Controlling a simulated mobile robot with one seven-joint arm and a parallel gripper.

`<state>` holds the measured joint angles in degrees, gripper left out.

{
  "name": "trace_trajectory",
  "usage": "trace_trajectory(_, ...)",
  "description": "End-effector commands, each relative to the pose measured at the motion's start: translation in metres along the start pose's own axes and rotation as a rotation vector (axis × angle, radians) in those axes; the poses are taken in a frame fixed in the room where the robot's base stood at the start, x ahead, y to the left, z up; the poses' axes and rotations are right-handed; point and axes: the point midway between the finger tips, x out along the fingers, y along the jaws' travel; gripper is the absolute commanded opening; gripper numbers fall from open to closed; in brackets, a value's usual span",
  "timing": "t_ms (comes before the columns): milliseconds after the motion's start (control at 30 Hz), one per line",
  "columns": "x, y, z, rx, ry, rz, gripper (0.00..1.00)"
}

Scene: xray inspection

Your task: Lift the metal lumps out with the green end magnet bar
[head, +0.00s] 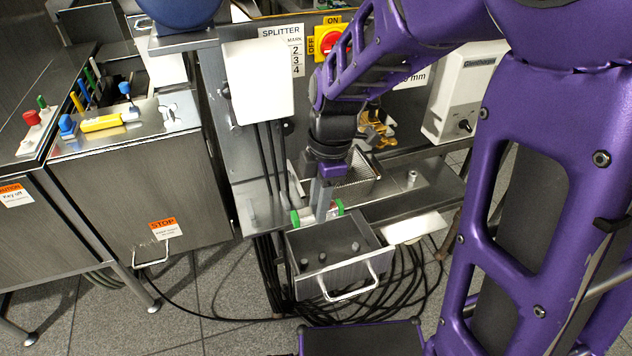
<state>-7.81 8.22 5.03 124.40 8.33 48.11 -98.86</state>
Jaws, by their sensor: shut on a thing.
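The magnet bar (339,207) has a green cap at each end, and its middle is mostly hidden by the fingers. My gripper (321,207) points down and is shut on the bar's middle. The bar lies roughly level, at the back edge of an open metal drawer (372,255) in the picture. I cannot tell its exact height above the drawer. Several small dark grey metal lumps (322,257) lie on the drawer's floor. No lump shows clearly on the bar.
The drawer's handle (348,290) faces the front. Black cables (410,290) loop under and beside it. A steel bench (170,200) with coloured tools (102,123) stands at left. A grated tray (358,172), a grey box (464,90) and a red-yellow switch (328,40) are behind.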

Motion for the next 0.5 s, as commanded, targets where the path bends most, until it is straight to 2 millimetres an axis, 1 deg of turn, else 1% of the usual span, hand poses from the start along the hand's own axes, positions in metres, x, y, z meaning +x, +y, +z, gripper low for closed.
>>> trace_trajectory(167,0.013,0.0,0.002,0.0,0.0,0.0,0.0)
trace_trajectory(500,0.047,0.0,0.006,0.001,0.0,0.0,0.0)
